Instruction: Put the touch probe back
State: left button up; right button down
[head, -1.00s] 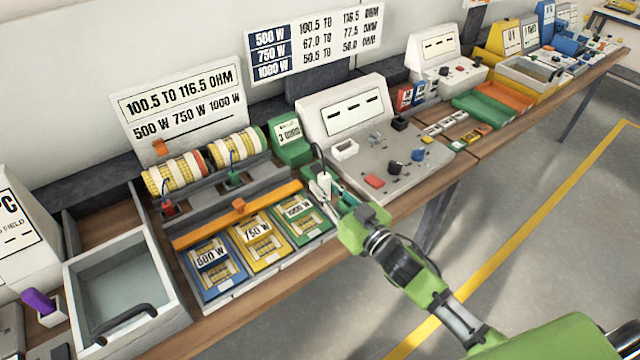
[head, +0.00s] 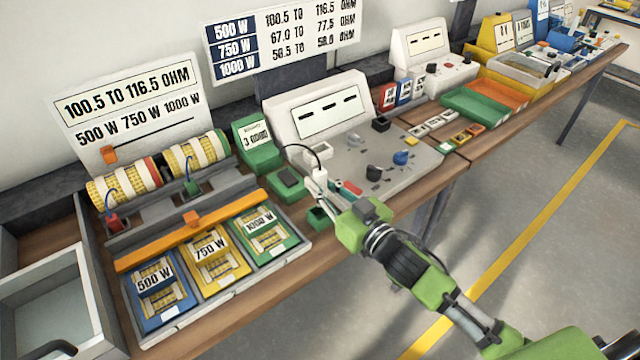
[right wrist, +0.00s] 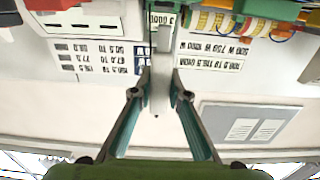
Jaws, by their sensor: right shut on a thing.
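The touch probe (head: 316,178) is a white block with a black cable, held upright above the bench. My right gripper (head: 325,190) is shut on it, coming in from the lower right. In the right wrist view the white probe (right wrist: 160,88) stands between the two teal fingers (right wrist: 160,98). A small green open holder (head: 318,217) sits on the bench just below the probe, apart from it as far as I can tell. The cable arcs toward the green meter box (head: 257,146). My left gripper is not in view.
A grey tester panel (head: 345,130) with knobs stands right behind the probe. A tray with blue, yellow and green resistor plates (head: 210,255) lies to the left, with an orange bar (head: 190,228) across its back. A grey bin (head: 50,300) is at far left.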

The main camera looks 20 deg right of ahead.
jog(key=shift+a+f+b, duration=0.1)
jog(key=shift+f+b, duration=0.55)
jog(key=shift+f, duration=0.5)
jog(key=shift+f+b, duration=0.7)
jog(key=shift+f, duration=0.25)
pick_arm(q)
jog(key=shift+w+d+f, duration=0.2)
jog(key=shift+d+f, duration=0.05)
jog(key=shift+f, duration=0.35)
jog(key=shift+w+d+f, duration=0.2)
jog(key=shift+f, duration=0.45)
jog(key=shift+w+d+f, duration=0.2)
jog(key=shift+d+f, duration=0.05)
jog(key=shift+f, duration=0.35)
pick_arm(e)
jog(key=shift+f, duration=0.35)
jog(key=c, duration=1.9)
grip_release()
